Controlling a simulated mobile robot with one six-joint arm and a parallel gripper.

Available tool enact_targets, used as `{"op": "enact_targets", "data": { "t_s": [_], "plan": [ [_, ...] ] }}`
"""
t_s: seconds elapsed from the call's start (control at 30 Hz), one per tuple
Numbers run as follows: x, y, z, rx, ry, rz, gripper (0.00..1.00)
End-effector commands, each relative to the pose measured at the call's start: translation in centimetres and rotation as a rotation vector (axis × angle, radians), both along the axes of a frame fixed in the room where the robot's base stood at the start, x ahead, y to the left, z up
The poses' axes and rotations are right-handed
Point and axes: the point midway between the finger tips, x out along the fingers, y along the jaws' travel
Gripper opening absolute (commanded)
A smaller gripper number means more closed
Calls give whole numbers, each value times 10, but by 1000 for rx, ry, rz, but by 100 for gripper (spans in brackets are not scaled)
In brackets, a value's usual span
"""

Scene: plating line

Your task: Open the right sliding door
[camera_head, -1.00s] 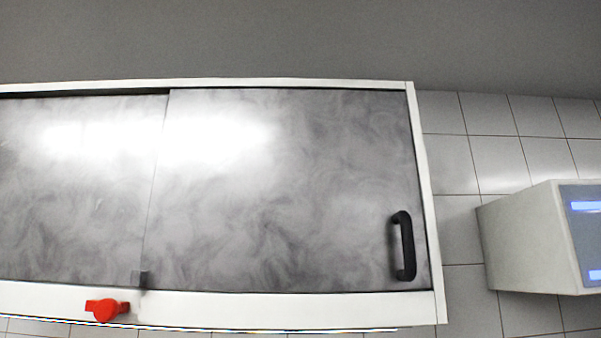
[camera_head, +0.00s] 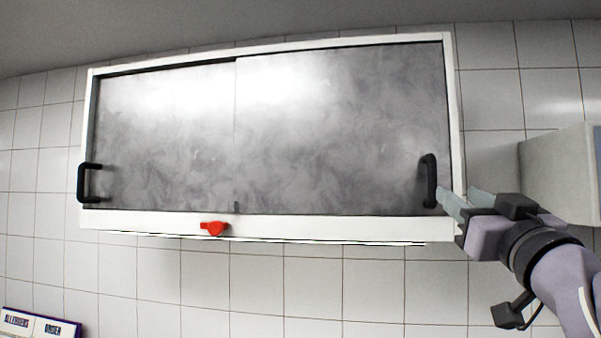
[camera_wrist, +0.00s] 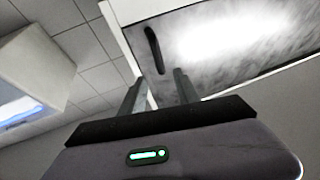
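The right sliding door (camera_head: 330,130) is a grey, smoky panel in a white wall cabinet, and it looks closed. Its black upright bar handle (camera_head: 430,180) is near the door's right edge. My gripper (camera_head: 446,200) is just right of the handle's lower end in the head view. In the wrist view, the two fingers of my gripper (camera_wrist: 160,78) are apart with nothing held. There the handle (camera_wrist: 155,50) shows ahead, roughly between the fingertips. Whether a finger touches it, I cannot tell.
The left door (camera_head: 165,130) has its own black handle (camera_head: 88,182) at the far left. A red knob (camera_head: 213,229) sits on the cabinet's lower rail. A pale box-shaped unit (camera_head: 560,170) stands right of the cabinet, near my arm. Tiled wall lies below.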

Motion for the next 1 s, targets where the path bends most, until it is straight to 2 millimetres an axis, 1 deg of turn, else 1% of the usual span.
{"op": "enact_targets", "data": {
  "t_s": [0.03, 0.2, 0.3, 0.4, 0.57, 0.83, 0.87, 1.0],
  "plan": [
    [15, 0, 9, 2, 2, 4, 38],
    [62, -4, 28, 3, 3, 3, 38],
    [83, -6, 37, 2, 2, 2, 38],
    [97, -8, 42, 2, 1, 0, 38],
    [109, -9, 46, 2, 1, 0, 38],
    [110, -9, 45, 1, 0, -1, 38],
    [110, -9, 45, 1, 0, -1, 36],
    [110, -9, 45, 1, 1, -1, 8]
  ]
}}
